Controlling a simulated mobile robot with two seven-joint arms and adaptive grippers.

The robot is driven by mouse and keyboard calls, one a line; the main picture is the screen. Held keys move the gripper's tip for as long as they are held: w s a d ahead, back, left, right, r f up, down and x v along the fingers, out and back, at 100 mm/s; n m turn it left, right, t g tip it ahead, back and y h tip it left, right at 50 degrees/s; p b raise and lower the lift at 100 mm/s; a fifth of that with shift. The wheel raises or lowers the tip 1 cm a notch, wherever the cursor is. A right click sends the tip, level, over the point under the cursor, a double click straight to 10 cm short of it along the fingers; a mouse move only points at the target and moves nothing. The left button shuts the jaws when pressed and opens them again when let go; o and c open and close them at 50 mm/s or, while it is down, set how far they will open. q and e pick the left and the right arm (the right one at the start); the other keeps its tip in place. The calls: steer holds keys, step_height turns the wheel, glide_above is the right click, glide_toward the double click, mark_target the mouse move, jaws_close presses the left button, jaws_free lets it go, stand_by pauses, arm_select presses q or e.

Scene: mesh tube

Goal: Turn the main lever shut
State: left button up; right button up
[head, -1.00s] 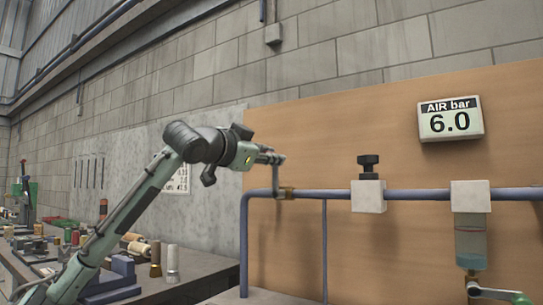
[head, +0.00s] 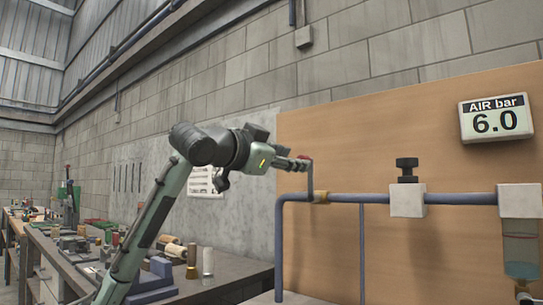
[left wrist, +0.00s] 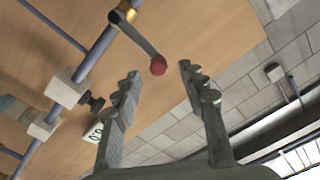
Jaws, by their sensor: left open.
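The main lever is a grey arm (head: 310,178) with a red knob. It stands up from a brass valve (head: 320,197) on the blue pipe, across the pipe's line. My left gripper (head: 300,164) is at the lever's top end in the head view. In the left wrist view my left gripper (left wrist: 160,72) is open. The red knob (left wrist: 158,65) appears between its two fingertips, with a gap on each side. The brass valve (left wrist: 125,13) lies beyond at the top. Contact with the knob cannot be told. My right gripper is not in view.
The blue pipe (head: 370,198) runs along a tan board (head: 430,245). It carries a white block with a black knob (head: 407,170) and a clear bowl (head: 521,250). A display (head: 496,118) reads AIR bar 6.0. A cluttered bench (head: 225,285) stands at left.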

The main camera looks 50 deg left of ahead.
arm_select(q)
steer(key=v, duration=0.6)
steer(key=shift+s, duration=0.3)
